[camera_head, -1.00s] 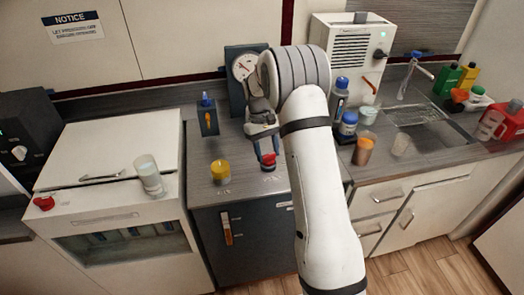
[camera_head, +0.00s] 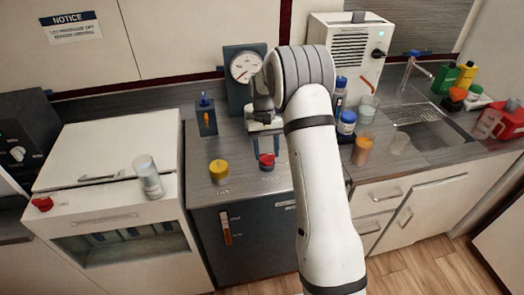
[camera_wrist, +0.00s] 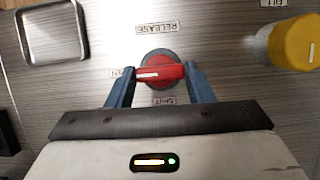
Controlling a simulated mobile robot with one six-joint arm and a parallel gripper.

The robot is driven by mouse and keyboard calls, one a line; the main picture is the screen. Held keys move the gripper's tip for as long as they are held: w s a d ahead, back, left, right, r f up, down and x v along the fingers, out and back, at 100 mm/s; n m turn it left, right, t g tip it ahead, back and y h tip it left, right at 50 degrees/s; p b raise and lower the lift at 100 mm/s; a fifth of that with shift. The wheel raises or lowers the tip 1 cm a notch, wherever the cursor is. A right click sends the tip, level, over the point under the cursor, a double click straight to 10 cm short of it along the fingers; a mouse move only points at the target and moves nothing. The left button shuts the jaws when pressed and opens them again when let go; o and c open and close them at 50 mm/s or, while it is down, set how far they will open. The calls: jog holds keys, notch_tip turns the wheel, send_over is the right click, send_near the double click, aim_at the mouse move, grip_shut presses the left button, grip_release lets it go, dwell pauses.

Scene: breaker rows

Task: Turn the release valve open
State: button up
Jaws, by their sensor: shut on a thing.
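The release valve is a red knob (camera_wrist: 160,73) on a dark round base, set in the grey counter; it also shows in the head view (camera_head: 267,161). Its white mark points left in the wrist view, toward a small label partly hidden by a finger. An upside-down RELEASE label (camera_wrist: 158,28) lies above it and a SHUT label (camera_wrist: 164,101) below. My gripper (camera_wrist: 160,70) is shut on the red knob, one blue finger at each end of its bar. It reaches down from above in the head view (camera_head: 267,148).
A yellow knob (camera_head: 218,170) stands left of the red one. A dial gauge (camera_head: 245,68) and a blue-topped holder (camera_head: 206,115) stand behind. A blue-capped bottle (camera_head: 346,125) and an orange cup (camera_head: 362,150) are to the right. A metal-rimmed recess (camera_wrist: 52,32) shows in the wrist view.

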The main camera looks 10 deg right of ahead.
jog(key=shift+s+f, duration=0.1)
jog(key=shift+s, duration=0.05)
jog(key=o, duration=1)
jog(key=shift+c, duration=0.2)
jog(key=v, duration=0.8)
jog(key=shift+b, duration=0.35)
notch_tip(320, 180, up, 6)
jog(key=t, duration=0.1)
send_over(268, 166)
jog(key=s+r+t, duration=0.3)
jog(key=s+r, duration=0.2)
jog(key=s, duration=0.5)
jog(key=s+a+f+t, duration=0.1)
jog(key=s+f+t, duration=0.1)
jog(key=s, duration=1.5)
jog(key=shift+t, duration=0.7)
